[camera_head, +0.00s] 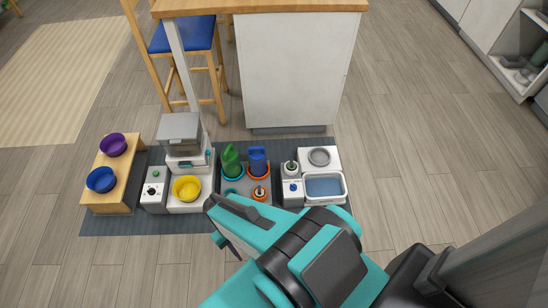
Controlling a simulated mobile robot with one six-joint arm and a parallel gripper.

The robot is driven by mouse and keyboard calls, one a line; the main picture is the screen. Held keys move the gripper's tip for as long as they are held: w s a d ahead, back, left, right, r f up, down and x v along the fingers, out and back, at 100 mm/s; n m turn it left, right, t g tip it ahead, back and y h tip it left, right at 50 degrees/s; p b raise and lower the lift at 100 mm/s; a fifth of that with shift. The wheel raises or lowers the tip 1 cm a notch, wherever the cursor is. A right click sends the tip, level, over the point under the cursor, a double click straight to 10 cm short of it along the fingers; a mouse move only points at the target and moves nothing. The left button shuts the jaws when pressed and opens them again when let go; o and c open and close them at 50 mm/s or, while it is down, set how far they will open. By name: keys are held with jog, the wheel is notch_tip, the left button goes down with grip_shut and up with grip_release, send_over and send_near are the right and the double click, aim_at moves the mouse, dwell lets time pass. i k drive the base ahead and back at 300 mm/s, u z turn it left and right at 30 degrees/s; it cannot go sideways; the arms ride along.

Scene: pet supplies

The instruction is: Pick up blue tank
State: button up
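The blue tank (258,160) stands upright in an orange-ringed base on a grey stand, beside a green tank (231,160). My gripper (213,222) is in front of the stand, lower in the picture than the blue tank and to its left. It appears apart from the tank. Its fingertips point left, and nothing shows held at them. The gap between the fingers is not clear from this angle. My teal arm hides part of the mat's front right.
A yellow bowl and feeder (187,188) stand left, with purple and blue bowls on a wooden stand (106,205). A water basin unit (325,188) stands right. A white counter (290,75) and stool are behind. Floor at right is clear.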

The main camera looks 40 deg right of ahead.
aim_at(257, 155)
jog(key=u, duration=0.7)
jog(key=k, duration=0.1)
jog(key=z, duration=1.8)
jog(key=k, duration=0.9)
jog(key=u, duration=0.15)
jog(key=i, duration=0.65)
jog(key=z, duration=0.05)
